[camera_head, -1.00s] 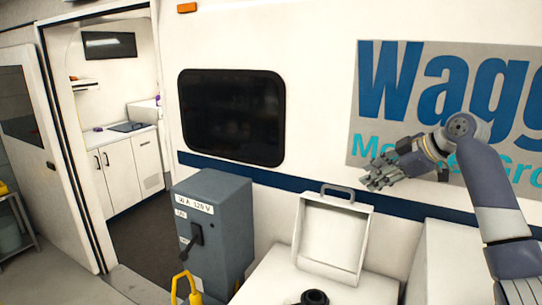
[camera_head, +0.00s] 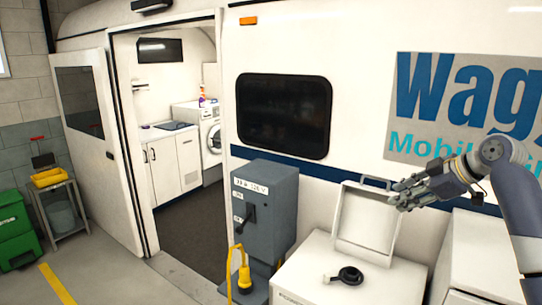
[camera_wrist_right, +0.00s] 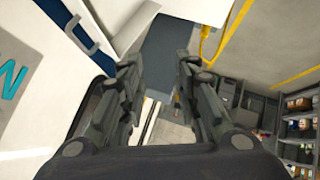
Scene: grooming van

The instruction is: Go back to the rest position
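My right gripper (camera_head: 398,193) is raised at the right of the head view, in front of the van's side wall. It is near the upper corner of a white open lid (camera_head: 368,222), and I cannot tell the gap between them. In the right wrist view my right gripper (camera_wrist_right: 158,65) has its two fingers spread apart with nothing between them. My left gripper is not in view.
A grey switch box (camera_head: 265,210) with a lever stands beside a yellow plug (camera_head: 243,272). A white cabinet (camera_head: 325,275) carries a black round fitting (camera_head: 349,275). At left are the open van doorway, a small cart (camera_head: 62,208) and a green bin (camera_head: 14,232).

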